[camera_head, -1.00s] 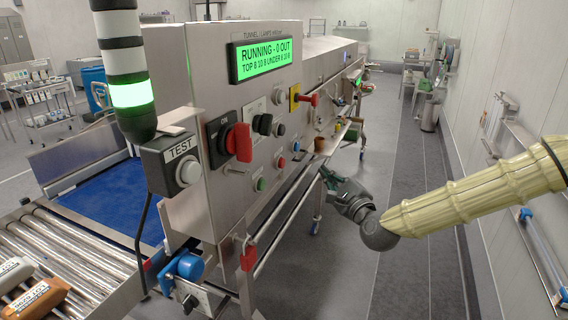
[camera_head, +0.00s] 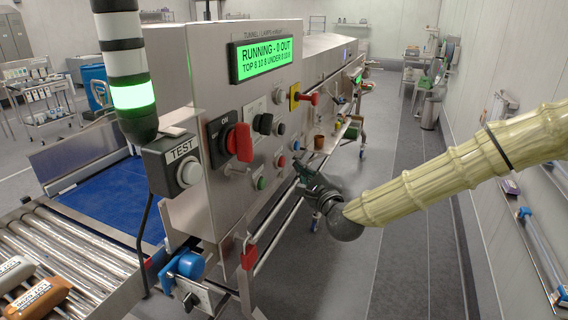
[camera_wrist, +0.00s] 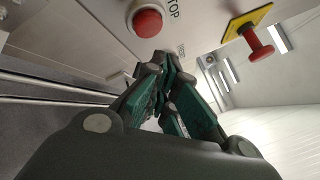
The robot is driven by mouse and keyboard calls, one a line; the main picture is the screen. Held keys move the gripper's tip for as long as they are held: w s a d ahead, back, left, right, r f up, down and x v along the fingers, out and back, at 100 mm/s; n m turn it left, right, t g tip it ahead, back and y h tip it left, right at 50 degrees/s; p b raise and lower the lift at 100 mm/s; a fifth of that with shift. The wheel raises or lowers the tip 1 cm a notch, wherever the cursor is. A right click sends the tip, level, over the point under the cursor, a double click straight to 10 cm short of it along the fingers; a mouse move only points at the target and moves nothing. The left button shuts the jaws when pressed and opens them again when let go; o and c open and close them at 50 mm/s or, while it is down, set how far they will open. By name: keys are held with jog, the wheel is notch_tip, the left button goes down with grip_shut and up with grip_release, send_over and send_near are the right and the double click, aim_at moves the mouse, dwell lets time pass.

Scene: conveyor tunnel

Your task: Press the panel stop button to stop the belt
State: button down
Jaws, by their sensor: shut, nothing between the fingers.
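The panel's red stop button (camera_head: 281,162) is a small round button on the steel front, right of the green button (camera_head: 261,184). In the wrist view the red button (camera_wrist: 147,22) stands at top left of my fingers, with the lettering "TOP" visible beside it. My gripper (camera_head: 302,170) is shut and empty, close in front of the panel and just right of the button. In the wrist view its fingertips (camera_wrist: 164,60) are below and right of the button, apart from it. The display (camera_head: 264,59) is green and reads "RUNNING - 0 OUT".
A red handle on a yellow plate (camera_head: 304,97) sticks out at upper right of the panel. A red rotary switch (camera_head: 239,142) and a TEST box (camera_head: 174,161) are at left. A rail runs below the panel.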

jog(key=shift+w+a, duration=0.2)
jog(key=shift+a, duration=0.45)
jog(key=shift+a+b, duration=0.15)
jog(key=shift+b, duration=0.15)
dwell(0.9)
jog(key=shift+w+a, duration=0.15)
jog(key=shift+a, duration=0.1)
jog(key=shift+w+a+b, duration=0.15)
jog(key=shift+a+b, duration=0.25)
jog(key=shift+a, duration=0.15)
dwell(1.0)
jog(key=shift+d, duration=0.15)
jog(key=shift+s+d+b, duration=0.3)
jog(key=shift+d, duration=0.5)
jog(key=d, duration=0.1)
jog(key=s+d, duration=0.1)
jog(key=d, duration=0.1)
jog(key=d+b, duration=0.1)
jog(key=shift+s+d, duration=0.3)
jog(key=shift+d, duration=0.1)
dwell(0.4)
